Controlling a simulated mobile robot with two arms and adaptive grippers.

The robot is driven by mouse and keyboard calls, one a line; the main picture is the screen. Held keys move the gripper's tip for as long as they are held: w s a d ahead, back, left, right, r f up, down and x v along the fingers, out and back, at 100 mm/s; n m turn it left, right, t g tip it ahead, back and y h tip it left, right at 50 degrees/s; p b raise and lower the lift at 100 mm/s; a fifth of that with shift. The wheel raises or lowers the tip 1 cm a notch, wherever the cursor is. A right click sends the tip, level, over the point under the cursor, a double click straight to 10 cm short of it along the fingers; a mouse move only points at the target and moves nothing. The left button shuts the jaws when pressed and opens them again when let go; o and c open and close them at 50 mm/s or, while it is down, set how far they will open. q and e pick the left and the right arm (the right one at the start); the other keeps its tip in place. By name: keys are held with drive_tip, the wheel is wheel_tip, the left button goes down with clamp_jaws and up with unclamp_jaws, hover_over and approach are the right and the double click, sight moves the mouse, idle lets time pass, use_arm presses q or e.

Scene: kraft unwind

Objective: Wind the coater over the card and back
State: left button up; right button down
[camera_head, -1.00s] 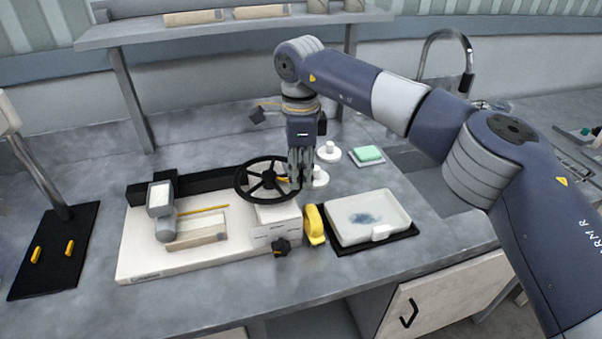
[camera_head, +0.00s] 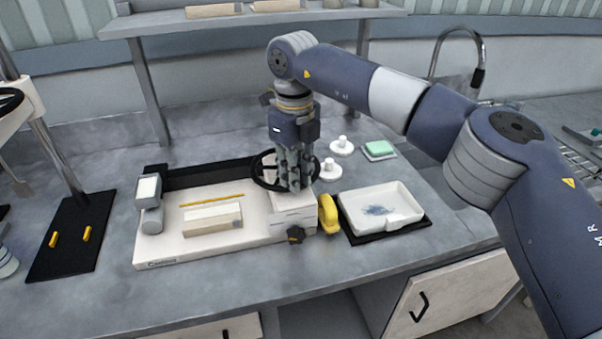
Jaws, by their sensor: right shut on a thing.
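The coater's white bed (camera_head: 160,252) lies on the grey bench at centre left. Its grey and white carriage (camera_head: 151,208) stands at the bed's left end, clear of the card. The pale card (camera_head: 212,219) lies on the bed to the right of the carriage, with a thin yellow rod (camera_head: 212,200) behind it. The black handwheel (camera_head: 262,182) sits at the bed's right end. My right gripper (camera_head: 293,187) points down and is shut on the handwheel at its right part; its fingers hide the exact grip. My left gripper is not in view.
A white tray (camera_head: 352,222) on a black mat stands right of the coater, with a yellow object (camera_head: 327,213) between them. White knobbed weights (camera_head: 328,170) and a green sponge (camera_head: 379,149) are behind. A black-based stand (camera_head: 62,259) is at the left.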

drive_tip(key=shift+a+r+m, duration=0.15)
drive_tip(key=shift+a+m, duration=0.15)
drive_tip(key=shift+m, duration=0.2)
drive_tip(key=c, duration=1.5)
unclamp_jaws()
drive_tip(key=shift+a, duration=0.15)
drive_tip(key=shift+r, duration=0.15)
wheel_tip(320, 180, up, 12)
drive_tip(key=shift+f, duration=0.25)
